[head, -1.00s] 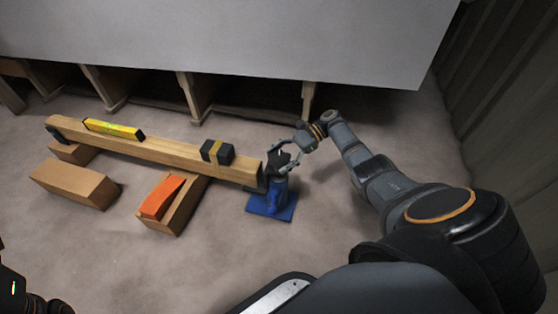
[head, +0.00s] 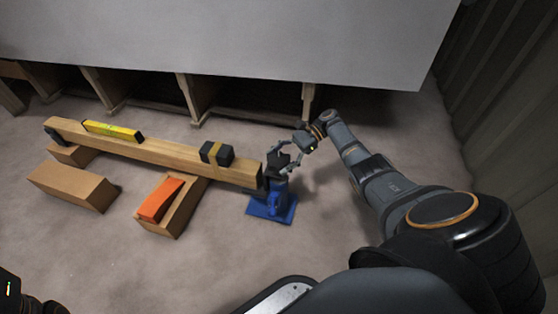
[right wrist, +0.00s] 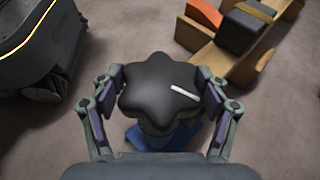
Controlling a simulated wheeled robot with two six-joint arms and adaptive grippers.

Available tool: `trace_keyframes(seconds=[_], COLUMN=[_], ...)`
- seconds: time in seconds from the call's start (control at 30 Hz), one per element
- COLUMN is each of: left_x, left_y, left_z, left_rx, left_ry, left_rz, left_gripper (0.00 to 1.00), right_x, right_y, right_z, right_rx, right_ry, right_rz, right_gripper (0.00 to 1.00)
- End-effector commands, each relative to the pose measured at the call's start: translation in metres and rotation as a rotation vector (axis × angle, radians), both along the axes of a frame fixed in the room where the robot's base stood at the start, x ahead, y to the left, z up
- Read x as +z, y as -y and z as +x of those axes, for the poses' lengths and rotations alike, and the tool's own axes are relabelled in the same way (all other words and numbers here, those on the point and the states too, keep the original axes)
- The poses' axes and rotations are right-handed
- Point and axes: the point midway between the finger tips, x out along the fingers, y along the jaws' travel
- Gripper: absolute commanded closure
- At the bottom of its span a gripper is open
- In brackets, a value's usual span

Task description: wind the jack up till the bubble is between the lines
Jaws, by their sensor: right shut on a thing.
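A blue jack (head: 270,205) stands on the floor at the right end of a long wooden beam (head: 165,150). In the right wrist view its black star-shaped knob (right wrist: 158,90) with a white mark sits between the fingers of my right gripper (right wrist: 160,95). My right gripper (head: 284,158) is shut on the knob in the head view. A yellow level (head: 112,131) lies on the beam near its left end; its bubble is too small to make out. My left gripper is not in view; only a dark part of my left arm shows at the lower left.
A black block with a yellow band (head: 217,153) sits on the beam. An orange wedge (head: 160,199) lies on a wooden block (head: 178,215) by the beam. Another wooden block (head: 74,186) lies at the left. A large grey panel (head: 240,40) overhangs behind.

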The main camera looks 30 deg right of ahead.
Motion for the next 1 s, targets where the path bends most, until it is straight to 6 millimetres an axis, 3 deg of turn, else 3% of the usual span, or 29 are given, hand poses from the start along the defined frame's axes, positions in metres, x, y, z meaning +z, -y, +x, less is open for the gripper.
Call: trace_keyframes(seconds=[0.7,0.73,0.8,1.0], left_x=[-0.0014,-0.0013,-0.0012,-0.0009], left_y=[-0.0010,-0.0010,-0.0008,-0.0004], left_z=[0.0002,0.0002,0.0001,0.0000], left_rx=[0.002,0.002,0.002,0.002], left_ry=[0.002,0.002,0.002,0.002], left_rz=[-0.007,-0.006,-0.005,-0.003], left_gripper=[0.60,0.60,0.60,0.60], right_x=[-0.0030,-0.0030,-0.0026,-0.0014], right_y=[0.0012,0.0012,0.0010,0.0004], right_z=[0.0000,0.0000,0.0000,0.0001], right_rx=[0.003,0.003,0.003,0.005], right_ry=[-0.002,-0.002,-0.002,0.000], right_rz=[-0.007,-0.007,-0.006,-0.003], right_gripper=[0.56,0.21,0.14,0.14])
